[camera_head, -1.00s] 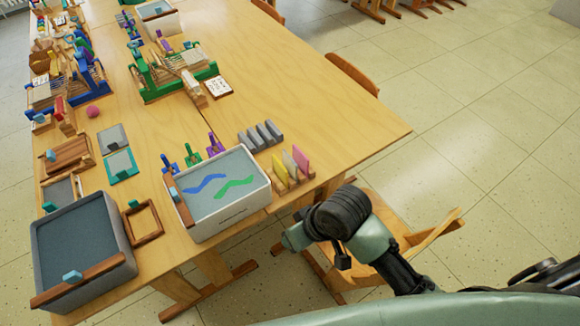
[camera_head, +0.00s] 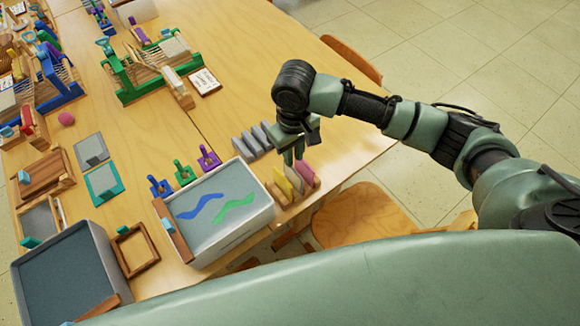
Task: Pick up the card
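Several coloured upright pieces stand in a wooden holder at the table's right edge: a yellow card (camera_head: 283,182), a cream card (camera_head: 295,178) and a pink card (camera_head: 306,173). A framed card with writing (camera_head: 205,82) lies flat farther back on the table. My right gripper (camera_head: 294,158) points down just above the coloured cards, closest to the cream one. Its fingers are small and partly dark, and I cannot tell whether they touch a card or how far apart they are. My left gripper is not in view.
A white-sided tray (camera_head: 262,216) with blue and green wavy strips stands left of the holder. A grey slotted rack (camera_head: 247,146) is close behind the gripper. A dark bin (camera_head: 62,285) is at the front left. A chair (camera_head: 372,212) stands by the table edge.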

